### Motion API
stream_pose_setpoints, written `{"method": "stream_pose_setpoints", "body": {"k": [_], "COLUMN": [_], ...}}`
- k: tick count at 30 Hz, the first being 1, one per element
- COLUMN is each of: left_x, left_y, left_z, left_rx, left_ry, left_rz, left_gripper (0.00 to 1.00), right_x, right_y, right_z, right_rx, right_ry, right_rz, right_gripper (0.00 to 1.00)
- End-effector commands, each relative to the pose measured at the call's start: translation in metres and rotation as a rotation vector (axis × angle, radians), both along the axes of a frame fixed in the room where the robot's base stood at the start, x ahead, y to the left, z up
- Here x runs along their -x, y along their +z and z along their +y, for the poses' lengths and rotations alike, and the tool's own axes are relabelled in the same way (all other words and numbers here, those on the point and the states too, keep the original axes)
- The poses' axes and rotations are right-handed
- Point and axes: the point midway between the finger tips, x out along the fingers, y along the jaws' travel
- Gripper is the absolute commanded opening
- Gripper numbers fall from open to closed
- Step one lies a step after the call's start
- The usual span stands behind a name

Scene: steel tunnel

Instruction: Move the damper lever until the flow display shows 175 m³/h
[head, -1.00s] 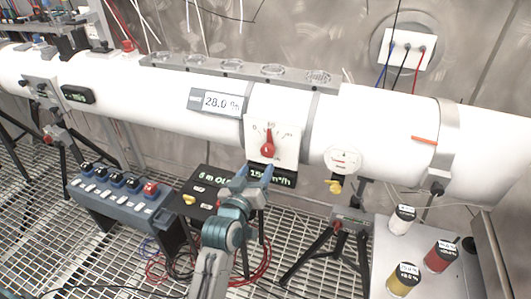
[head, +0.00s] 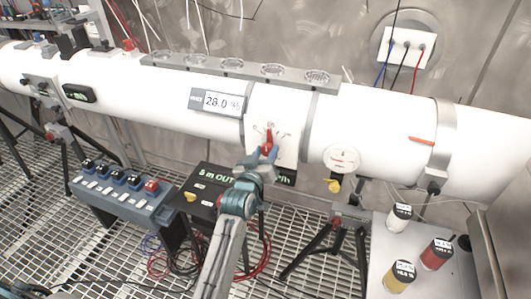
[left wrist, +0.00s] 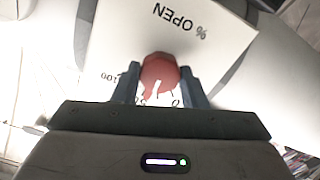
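The red damper lever (head: 269,138) sits on a white scale plate (head: 289,146) on the white duct and points roughly upward. My left gripper (head: 262,153) is at the lever, its fingers apart, one on each side. In the left wrist view the red lever (left wrist: 160,72) lies between the two fingertips (left wrist: 160,84); firm contact cannot be told. The plate (left wrist: 200,50) there reads "% OPEN". The dark flow display (head: 287,177) below the plate is mostly hidden by my gripper; only the end of its unit shows. My right gripper is not in view.
Another display (head: 222,101) on the duct reads 28.0 %. A round gauge (head: 342,158) hangs right of the plate. A blue switch box (head: 122,197) and a black box (head: 205,190) stand below left. Several labelled jars (head: 437,255) stand at the lower right.

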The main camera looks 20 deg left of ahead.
Motion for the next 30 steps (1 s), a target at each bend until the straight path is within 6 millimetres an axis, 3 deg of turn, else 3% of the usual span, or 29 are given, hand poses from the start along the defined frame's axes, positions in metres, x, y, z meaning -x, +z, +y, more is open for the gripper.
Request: {"method": "stream_pose_setpoints", "body": {"k": [2,20,21,23,30], "left_x": [0.0001,-0.0002,-0.0002,-0.0002,-0.0002], "left_y": [-0.0001,0.0001,0.0001,0.0001,0.0001], "left_z": [0.0001,-0.0002,-0.0002,-0.0002,-0.0003], "left_rx": [0.0,-0.107,-0.107,-0.107,-0.106], "left_ry": [0.0,0.0,0.0,0.0,0.0], "left_rz": [0.0,-0.003,-0.004,-0.004,-0.004], "left_gripper": [0.16,0.16,0.46,0.58,0.6], "right_x": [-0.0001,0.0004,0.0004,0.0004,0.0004], "right_y": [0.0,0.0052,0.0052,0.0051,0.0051], "right_z": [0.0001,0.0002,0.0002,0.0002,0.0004], "right_rx": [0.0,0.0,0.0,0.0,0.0], "right_ry": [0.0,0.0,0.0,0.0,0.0], "right_rz": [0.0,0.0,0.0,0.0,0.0], "right_gripper": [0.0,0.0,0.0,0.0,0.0]}}
